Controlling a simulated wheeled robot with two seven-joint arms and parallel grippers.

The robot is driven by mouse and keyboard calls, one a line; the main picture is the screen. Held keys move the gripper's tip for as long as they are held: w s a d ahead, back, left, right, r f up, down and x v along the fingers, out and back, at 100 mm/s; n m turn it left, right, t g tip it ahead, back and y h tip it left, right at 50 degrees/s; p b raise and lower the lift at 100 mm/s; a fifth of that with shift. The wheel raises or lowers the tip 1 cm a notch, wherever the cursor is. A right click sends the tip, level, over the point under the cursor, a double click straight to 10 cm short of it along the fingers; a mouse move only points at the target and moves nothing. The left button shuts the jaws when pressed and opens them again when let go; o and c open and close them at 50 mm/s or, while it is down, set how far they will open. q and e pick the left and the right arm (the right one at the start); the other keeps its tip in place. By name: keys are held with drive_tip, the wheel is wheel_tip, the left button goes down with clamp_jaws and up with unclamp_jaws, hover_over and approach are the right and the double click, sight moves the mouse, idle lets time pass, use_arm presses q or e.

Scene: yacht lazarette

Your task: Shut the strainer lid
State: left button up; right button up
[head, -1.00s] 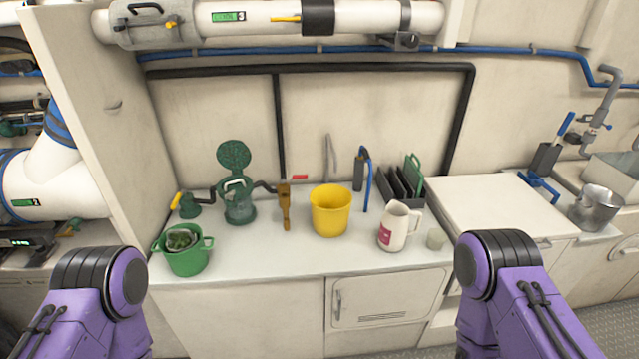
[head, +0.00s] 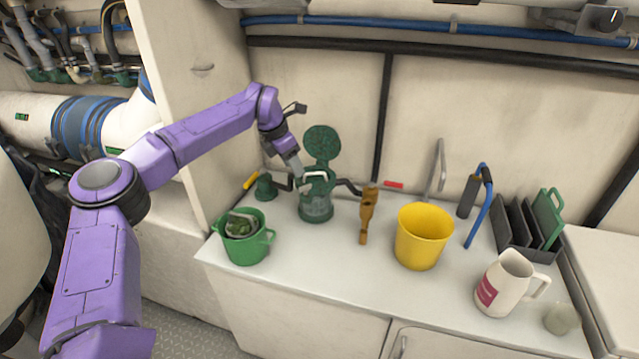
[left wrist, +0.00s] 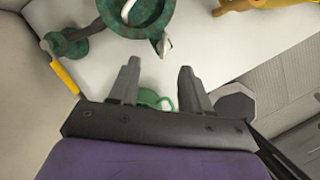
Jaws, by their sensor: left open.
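The strainer (head: 316,208) is a dark green pot on the white counter, with pipes at its sides. Its round, textured green lid (head: 322,146) stands up open behind the body. A pale curved handle shows at the strainer's mouth. My left gripper (head: 301,184) is at the strainer's left front edge in the head view and covers part of it; I cannot tell whether it touches. In the left wrist view my gripper's fingers (left wrist: 160,78) are apart with nothing between them, and the strainer's rim (left wrist: 168,30) lies just beyond them. My right gripper is not in view.
A green bucket (head: 246,250) with something in it stands left of the strainer. A yellow-handled valve (head: 265,187) is left behind. The counter front is clear.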

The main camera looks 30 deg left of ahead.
sight(305, 186)
use_arm(q)
drive_tip(key=p+x, duration=0.1)
drive_tip(key=x, duration=0.7)
drive_tip(key=shift+w+d+f+p, duration=0.15)
drive_tip(key=shift+d+f+p, duration=0.1)
drive_tip(key=shift+p, duration=0.1)
drive_tip(key=shift+f, duration=0.1)
drive_tip(key=shift+s+r+t, duration=0.25)
drive_tip(key=shift+s+t, duration=0.05)
drive_tip(key=shift+s, duration=0.1)
drive_tip(key=shift+w+f, duration=0.15)
drive_tip(key=shift+w, duration=0.05)
clamp_jaws()
drive_tip(key=shift+f+b, duration=0.2)
drive_tip(key=shift+b, duration=0.45)
drive_tip(key=shift+r, duration=0.2)
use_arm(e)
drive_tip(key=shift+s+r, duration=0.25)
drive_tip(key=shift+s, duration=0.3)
